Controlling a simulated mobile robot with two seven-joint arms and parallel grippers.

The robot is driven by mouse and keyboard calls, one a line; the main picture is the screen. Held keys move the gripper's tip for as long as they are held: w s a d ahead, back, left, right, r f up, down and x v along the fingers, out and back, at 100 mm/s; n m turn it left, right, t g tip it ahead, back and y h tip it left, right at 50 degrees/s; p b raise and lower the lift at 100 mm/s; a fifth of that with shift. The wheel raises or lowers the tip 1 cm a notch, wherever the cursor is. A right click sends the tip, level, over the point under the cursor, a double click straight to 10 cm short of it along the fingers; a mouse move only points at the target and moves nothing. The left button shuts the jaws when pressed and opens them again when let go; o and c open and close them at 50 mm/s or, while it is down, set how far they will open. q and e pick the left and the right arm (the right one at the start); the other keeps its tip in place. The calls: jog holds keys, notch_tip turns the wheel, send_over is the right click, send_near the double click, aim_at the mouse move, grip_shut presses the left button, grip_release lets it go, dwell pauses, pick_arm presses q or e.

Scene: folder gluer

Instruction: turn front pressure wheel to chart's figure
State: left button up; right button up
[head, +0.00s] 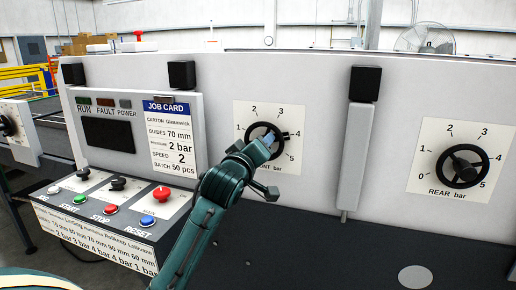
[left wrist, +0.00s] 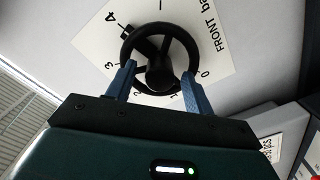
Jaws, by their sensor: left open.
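The front pressure wheel (head: 251,130) is a black handwheel on a white scale plate (head: 290,112) marked 0 to 5, partly covered by my left gripper (head: 268,139) in the head view. In the left wrist view the wheel (left wrist: 160,72) shows its hub, spokes and a black pointer beside the 4. My left gripper (left wrist: 159,88) is open, its two blue fingers at either side of the wheel's near rim; whether they touch it I cannot tell. The job card (head: 171,136) reads 2 bar for pressure. A chart (head: 95,240) on the console front lists several bar figures. My right gripper is not in view.
The rear wheel (head: 462,166) on its own scale plate is at the right. A grey vertical bar (head: 352,155) stands between the plates. A console with a red knob (head: 162,193) and several push buttons juts out at the left. Dark floor-like surface lies below.

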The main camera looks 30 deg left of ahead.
pick_arm(q)
jog(key=shift+s, duration=0.1)
jog(key=p+v, duration=0.2)
jog(key=v, duration=1.1)
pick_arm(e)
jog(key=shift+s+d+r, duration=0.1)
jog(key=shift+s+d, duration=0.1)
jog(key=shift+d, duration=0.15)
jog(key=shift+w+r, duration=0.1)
